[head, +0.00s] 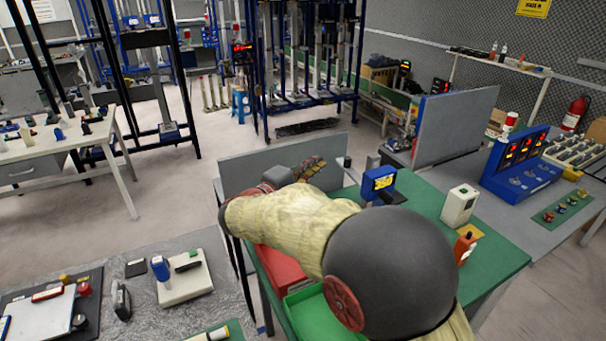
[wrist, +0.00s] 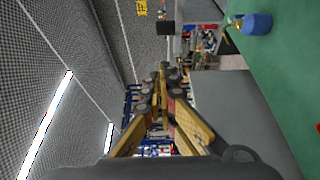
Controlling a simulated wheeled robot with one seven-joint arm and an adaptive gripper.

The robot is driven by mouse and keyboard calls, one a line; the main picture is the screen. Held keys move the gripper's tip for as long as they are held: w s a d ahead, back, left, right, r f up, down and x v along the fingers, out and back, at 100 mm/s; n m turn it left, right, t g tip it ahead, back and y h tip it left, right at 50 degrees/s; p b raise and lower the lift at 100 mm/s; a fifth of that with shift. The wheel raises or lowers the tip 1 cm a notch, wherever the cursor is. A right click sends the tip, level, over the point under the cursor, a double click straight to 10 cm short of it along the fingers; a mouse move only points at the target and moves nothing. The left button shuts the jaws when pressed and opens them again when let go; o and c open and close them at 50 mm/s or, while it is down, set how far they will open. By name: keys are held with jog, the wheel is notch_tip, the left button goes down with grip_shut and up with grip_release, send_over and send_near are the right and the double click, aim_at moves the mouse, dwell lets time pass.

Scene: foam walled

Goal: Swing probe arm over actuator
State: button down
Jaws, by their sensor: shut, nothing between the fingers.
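My gripper (wrist: 168,80) is shut and empty in the wrist view, its yellow and dark fingers brought together. In the head view my gripper (head: 312,167) shows beyond my arm, in front of a grey panel at the far edge of the green bench. A blue device with a yellow face (head: 379,182) stands on the green top, to the right of my gripper and apart from it. In the wrist view a round blue thing with a yellowish part (wrist: 257,23) sits on the green surface. I cannot tell for certain which parts are the probe arm and the actuator.
A red bin (head: 278,268) and a green bin (head: 310,312) are partly hidden by my arm. Grey panels border the bench.

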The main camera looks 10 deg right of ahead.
aim_at(352, 169)
jog(key=shift+w+d+b, duration=0.15)
jog(key=shift+d+b, duration=0.2)
jog(key=shift+d, duration=1.85)
jog(key=shift+d, duration=0.1)
jog(key=shift+w+d+m+g+h, duration=0.15)
jog(key=shift+w+m+g+h, duration=0.05)
jog(key=shift+m+g+h, duration=0.2)
